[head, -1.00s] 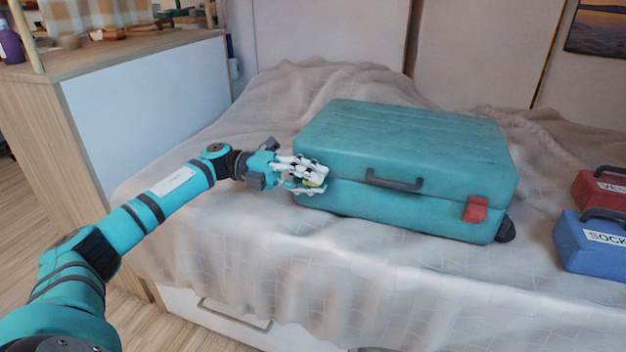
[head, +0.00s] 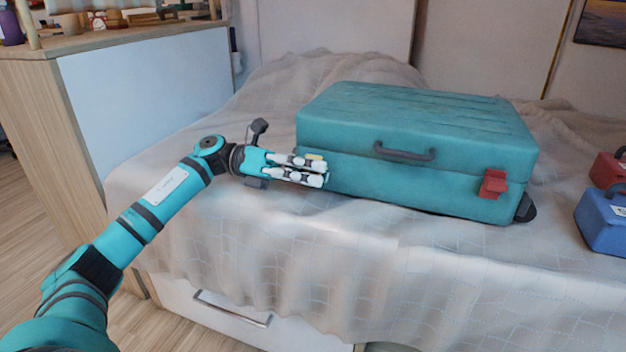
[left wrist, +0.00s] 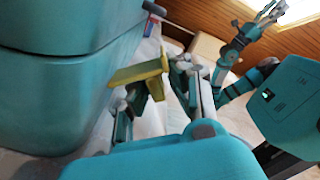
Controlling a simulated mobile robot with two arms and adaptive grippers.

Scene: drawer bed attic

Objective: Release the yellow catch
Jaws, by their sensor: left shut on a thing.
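The teal suitcase (head: 415,160) lies on the bed with its lid down. In the left wrist view the yellow catch (left wrist: 140,74) sticks out from the suitcase wall (left wrist: 50,95). My left gripper (head: 318,173) is shut on the catch at the suitcase's left front corner; its fingers (left wrist: 155,95) hide part of it. My right gripper (left wrist: 270,12) shows small in the left wrist view, its fingers spread and empty.
A red catch (head: 492,184) lies across the seam at the suitcase's front right. A dark handle (head: 404,153) is at front centre. Blue (head: 605,222) and red (head: 608,170) cases stand at right. A cabinet (head: 150,110) stands at left; a drawer (head: 230,308) is below the bed.

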